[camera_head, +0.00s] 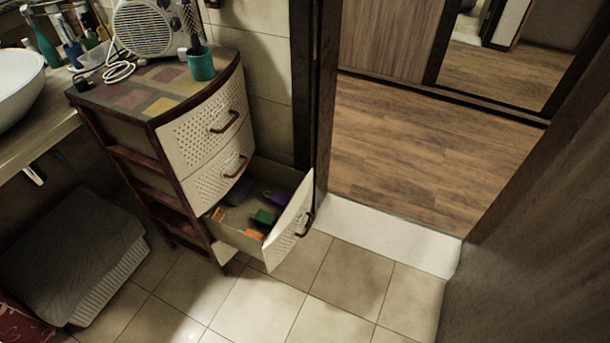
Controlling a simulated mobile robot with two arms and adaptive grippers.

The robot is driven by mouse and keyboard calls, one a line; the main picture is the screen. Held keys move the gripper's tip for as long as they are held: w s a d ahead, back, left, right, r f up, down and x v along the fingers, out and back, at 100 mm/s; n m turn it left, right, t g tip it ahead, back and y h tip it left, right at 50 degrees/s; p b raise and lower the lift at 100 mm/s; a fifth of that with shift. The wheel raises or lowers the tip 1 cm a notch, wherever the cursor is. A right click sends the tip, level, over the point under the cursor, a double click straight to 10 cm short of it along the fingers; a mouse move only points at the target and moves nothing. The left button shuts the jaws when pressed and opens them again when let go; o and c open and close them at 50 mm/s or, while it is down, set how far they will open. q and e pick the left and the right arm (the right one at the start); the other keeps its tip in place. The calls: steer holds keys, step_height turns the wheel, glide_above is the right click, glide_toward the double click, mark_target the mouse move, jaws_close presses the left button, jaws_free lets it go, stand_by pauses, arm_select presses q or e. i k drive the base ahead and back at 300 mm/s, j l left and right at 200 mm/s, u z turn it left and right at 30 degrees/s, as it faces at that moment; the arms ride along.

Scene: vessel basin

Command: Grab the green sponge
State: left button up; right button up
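The green sponge (264,218) lies inside the open lower drawer (236,238) of a small drawer cabinet. It is next to an orange item (254,234) and a purple item (276,198). The drawer is pulled out toward the right, and its perforated white front (291,230) with a brown handle stands beside the sponge. No gripper shows in the head view, so I cannot see either one.
The cabinet's upper drawers (205,125) are shut. A white fan heater (143,28) and a teal cup (201,64) with a brush stand on top. A lidded basket (75,250) sits at left. Tiled floor (330,285) is clear before the drawer; a doorway opens at right.

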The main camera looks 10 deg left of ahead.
mark_target(262, 219)
steer(key=i+l+u, duration=0.1)
steer(key=i+u, duration=0.35)
steer(key=i+l+u, duration=0.25)
steer(key=u, duration=0.2)
